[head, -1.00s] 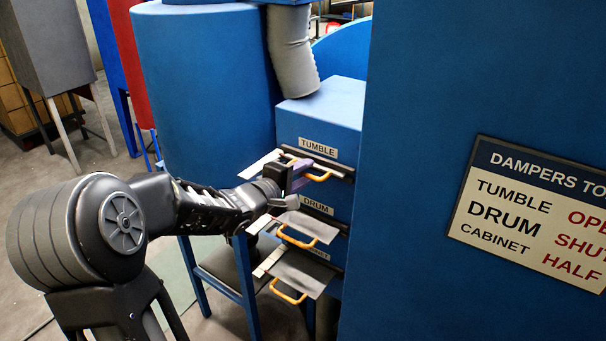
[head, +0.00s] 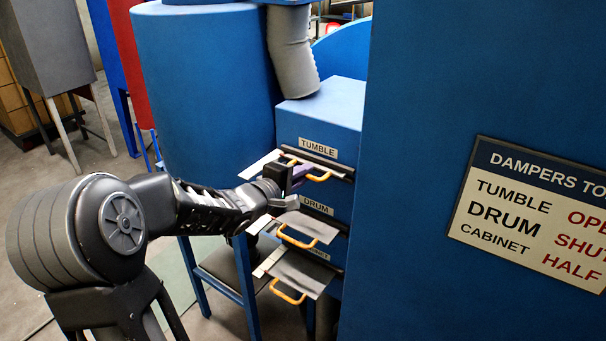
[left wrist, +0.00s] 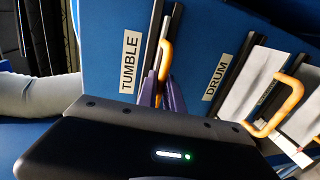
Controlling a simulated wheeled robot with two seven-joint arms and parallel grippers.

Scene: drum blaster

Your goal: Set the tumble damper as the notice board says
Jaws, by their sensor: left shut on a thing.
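The tumble damper has an orange handle (head: 319,178) close to its slot, under the TUMBLE label (head: 318,147); little of its plate shows. My left gripper (head: 300,172) is shut on this handle, its purple fingers partly hiding it. The left wrist view shows the handle (left wrist: 167,58) just past the fingertips (left wrist: 163,86). The notice board (head: 535,213) reads TUMBLE "OPE", DRUM "SHU" and CABINET "HALF"; the picture edge cuts the first two words. My right gripper is not in view.
Below, the drum damper plate (head: 311,226) and the cabinet damper plate (head: 303,270) stick out of the housing with orange handles. A large blue panel (head: 430,90) stands right of the slots. A grey duct (head: 291,50) comes down above the housing.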

